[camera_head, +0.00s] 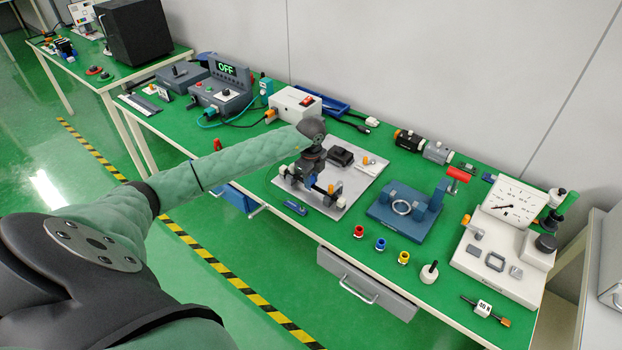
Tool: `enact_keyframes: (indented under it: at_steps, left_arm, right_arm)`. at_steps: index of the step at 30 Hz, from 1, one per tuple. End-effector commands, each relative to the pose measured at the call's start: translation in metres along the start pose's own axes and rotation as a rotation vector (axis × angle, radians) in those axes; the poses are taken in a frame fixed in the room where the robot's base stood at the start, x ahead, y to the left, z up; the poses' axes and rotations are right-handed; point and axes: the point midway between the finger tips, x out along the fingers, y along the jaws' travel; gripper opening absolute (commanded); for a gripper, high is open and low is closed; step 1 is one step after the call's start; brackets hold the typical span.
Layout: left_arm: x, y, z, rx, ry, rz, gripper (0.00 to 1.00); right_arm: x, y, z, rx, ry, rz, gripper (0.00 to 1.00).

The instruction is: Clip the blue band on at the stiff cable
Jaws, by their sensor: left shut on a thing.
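A small blue piece (380,243), which looks like the blue band, stands on the green table between a red one (358,231) and a yellow one (403,257). My left gripper (312,190) points down over the light grey board (345,206), apart from the blue piece and to its left. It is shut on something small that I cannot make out. Small white and orange parts (336,189) show beside its fingers. A thin dark cable curves at the board's left edge; I cannot tell if it is the stiff cable. My right gripper is not in view.
A blue fixture with a ring (402,207) and a red-handled lever stands right of the board. A white dial gauge stand (490,262) is at the far right. A flat blue tool (295,207) lies at the front edge.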

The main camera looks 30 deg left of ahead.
Motion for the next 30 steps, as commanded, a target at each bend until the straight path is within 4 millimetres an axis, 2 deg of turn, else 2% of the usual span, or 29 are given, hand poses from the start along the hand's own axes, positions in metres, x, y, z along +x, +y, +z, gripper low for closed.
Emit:
enact_keyframes:
  at_steps: [1, 4, 5, 13, 17, 30]
  left_arm:
    - [0.001, 0.0, 0.0, 0.0, 0.0, 0.0, 0.29]
    - [0.001, 0.0, 0.0, 0.0, 0.0, 0.0, 0.48]
    - [0.001, 0.0, 0.0, 0.0, 0.0, 0.0, 0.5]
    - [0.0, 0.0, 0.0, 0.0, 0.0, 0.0, 0.5]
    - [-0.007, -0.001, 0.0, 0.001, 0.0, -0.002, 0.5]
    - [-0.067, 0.0, 0.0, 0.001, 0.0, -0.001, 0.5]
  right_arm:
    - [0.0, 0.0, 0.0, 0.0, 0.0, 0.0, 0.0]
    - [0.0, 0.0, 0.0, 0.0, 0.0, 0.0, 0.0]
    - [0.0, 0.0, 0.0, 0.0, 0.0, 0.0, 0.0]
    - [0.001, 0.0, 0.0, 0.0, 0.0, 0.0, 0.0]
    - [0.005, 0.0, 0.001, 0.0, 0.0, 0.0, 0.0]
    - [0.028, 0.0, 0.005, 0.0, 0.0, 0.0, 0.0]
